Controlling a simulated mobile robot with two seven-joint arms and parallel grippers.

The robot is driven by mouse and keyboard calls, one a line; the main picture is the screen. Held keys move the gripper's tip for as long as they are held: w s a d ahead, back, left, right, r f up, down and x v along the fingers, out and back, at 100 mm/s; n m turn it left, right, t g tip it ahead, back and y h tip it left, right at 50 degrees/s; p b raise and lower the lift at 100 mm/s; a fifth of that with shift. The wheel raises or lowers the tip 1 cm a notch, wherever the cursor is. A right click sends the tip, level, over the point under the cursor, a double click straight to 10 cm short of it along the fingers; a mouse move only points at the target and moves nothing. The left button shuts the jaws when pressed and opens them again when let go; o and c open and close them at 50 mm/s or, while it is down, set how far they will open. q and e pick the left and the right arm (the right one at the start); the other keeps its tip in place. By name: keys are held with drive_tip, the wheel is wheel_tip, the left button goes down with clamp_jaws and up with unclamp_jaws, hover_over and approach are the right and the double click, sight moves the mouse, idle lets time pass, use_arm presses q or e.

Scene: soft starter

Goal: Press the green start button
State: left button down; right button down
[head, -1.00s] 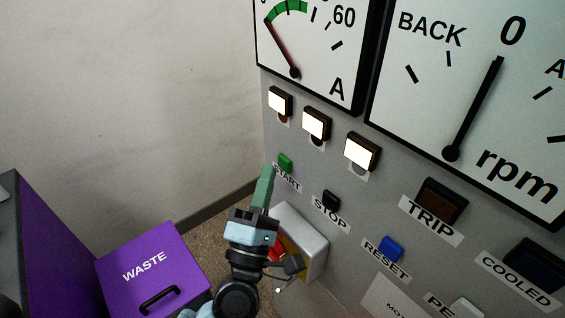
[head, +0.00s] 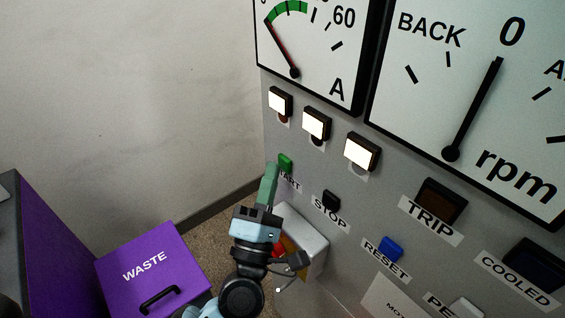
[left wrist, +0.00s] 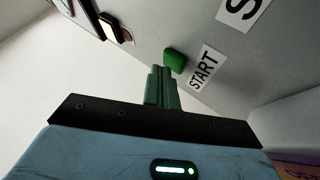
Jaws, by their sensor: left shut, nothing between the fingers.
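The green start button (head: 286,161) sits on the grey panel above its START label, under the row of lit lamps. My left gripper (head: 271,168) is shut and empty, its green fingers pointing up at the panel just left of and below the button. In the left wrist view the start button (left wrist: 174,60) shows just beyond the shut fingertips (left wrist: 161,68), slightly to their right. I cannot tell whether the tips touch it. The fingers hide part of the START label in the head view; it shows whole in the left wrist view (left wrist: 204,67). My right gripper is out of view.
The black stop button (head: 331,200) and blue reset button (head: 390,249) lie to the right. A pale box (head: 309,240) juts from the panel beside my left gripper. A purple waste bin (head: 185,262) stands at lower left. The wall side, left of the panel, is free.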

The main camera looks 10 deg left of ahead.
use_arm(q)
drive_tip(key=shift+w+d, duration=0.3)
drive_tip(key=shift+w, duration=0.05)
idle(0.6)
drive_tip(key=shift+s+a, duration=0.55)
drive_tip(key=shift+s, duration=0.15)
drive_tip(key=s+a, duration=0.1)
drive_tip(key=s, duration=0.1)
drive_tip(key=s+a, duration=0.2)
drive_tip(key=shift+p, duration=0.35)
idle(0.3)
idle(0.7)
